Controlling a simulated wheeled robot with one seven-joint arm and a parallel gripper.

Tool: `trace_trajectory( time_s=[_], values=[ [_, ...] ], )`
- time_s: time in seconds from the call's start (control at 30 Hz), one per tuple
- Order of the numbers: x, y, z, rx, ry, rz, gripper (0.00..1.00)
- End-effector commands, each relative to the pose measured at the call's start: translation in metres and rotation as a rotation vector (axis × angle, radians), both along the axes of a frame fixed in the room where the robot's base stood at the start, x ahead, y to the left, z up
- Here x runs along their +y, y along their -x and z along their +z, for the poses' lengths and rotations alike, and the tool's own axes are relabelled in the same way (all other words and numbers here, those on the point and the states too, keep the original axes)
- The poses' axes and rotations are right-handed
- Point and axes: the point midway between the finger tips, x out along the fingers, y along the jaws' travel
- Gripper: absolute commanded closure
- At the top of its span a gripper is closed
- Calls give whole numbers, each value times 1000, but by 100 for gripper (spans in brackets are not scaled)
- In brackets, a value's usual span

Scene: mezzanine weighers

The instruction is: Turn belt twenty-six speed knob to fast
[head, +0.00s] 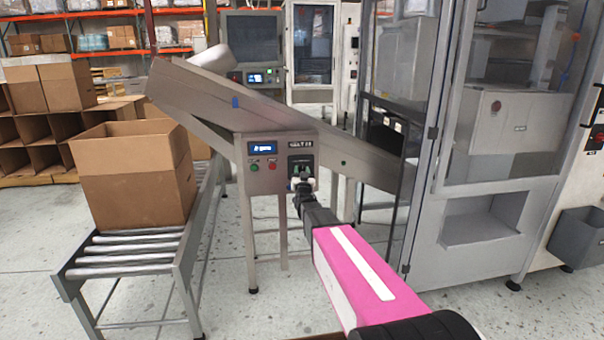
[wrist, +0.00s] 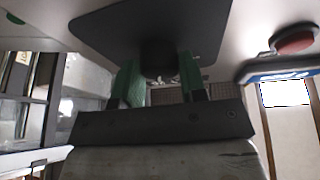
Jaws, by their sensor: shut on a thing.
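The belt's control panel (head: 283,160) is a grey face on the side of an inclined conveyor, with a label plate (head: 300,143) that seems to read belt 26. The speed knob (wrist: 158,55) is dark and stands out from a black plate (wrist: 150,22) in the wrist view. My gripper (head: 301,180) is at this panel in the head view and hides most of the knob there. In the wrist view its green fingers (wrist: 160,82) stand on both sides of the knob, shut on it. The knob's pointer and any speed marks are hidden or too small to read.
A lit display (head: 262,149), a green button (head: 254,168) and a red button (head: 272,166) sit left of the knob. A roller conveyor (head: 128,262) with an open carton (head: 130,178) stands at left. A glass-doored machine (head: 490,190) stands close at right.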

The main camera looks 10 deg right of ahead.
Motion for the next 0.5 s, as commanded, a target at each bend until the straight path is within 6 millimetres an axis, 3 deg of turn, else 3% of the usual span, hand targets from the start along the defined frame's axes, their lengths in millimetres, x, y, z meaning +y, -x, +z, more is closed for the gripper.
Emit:
trace_trajectory(
  time_s=[0.5],
  values=[
    [2,0,2,-1,-384,0,85]
  ],
)
